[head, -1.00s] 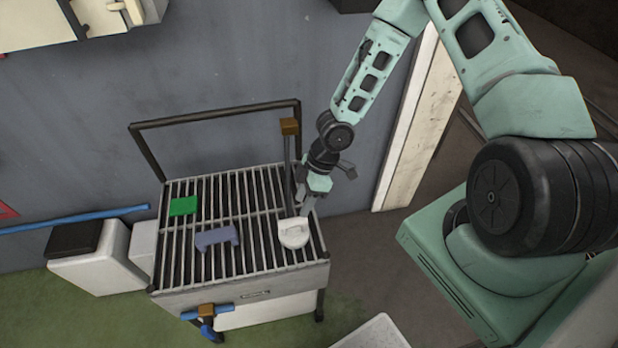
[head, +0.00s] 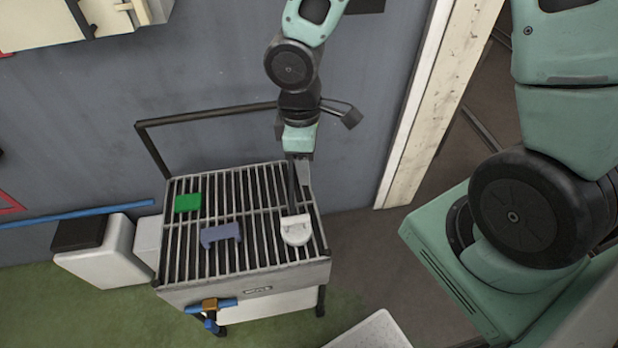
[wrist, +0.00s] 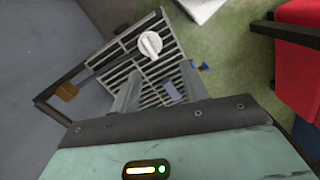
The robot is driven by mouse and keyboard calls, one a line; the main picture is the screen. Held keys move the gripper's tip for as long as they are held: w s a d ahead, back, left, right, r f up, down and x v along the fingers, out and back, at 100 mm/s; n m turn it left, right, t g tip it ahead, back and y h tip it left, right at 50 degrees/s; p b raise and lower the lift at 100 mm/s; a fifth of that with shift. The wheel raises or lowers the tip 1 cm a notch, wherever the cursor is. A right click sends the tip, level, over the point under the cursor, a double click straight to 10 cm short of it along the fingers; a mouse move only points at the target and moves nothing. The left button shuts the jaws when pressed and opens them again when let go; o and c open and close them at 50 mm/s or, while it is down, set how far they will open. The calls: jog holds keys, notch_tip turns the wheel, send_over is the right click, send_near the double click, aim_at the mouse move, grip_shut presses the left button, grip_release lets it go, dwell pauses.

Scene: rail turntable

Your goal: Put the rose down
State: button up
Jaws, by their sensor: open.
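The rose appears to be the white round-headed piece (head: 296,231), lying on the slatted grate (head: 262,250) near its right side. It also shows in the wrist view (wrist: 150,44), on the slats, apart from my fingers. My gripper (head: 298,157) is above the grate's back right part, higher than the rose, and is open and empty. In the wrist view its two grey fingers (wrist: 158,88) stand apart with slats between them.
A green block (head: 188,202) and a blue-grey bracket (head: 221,234) lie on the grate to the left. A dark rail frame (head: 210,115) rises behind it. The wrist view shows a brown block (wrist: 67,92). A blue-handled valve (head: 211,305) sticks out in front.

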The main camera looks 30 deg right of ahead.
jog(key=s+a+r+m, duration=0.1)
jog(key=s+a+r, duration=0.2)
jog(key=s+r, duration=0.3)
jog(key=s+a+r+m+y, duration=0.1)
jog(key=s+a+r+m, duration=0.1)
jog(key=s+r, duration=0.4)
jog(key=shift+s+a+t, duration=0.4)
jog(key=shift+s+a, duration=0.15)
jog(key=shift+a, duration=0.3)
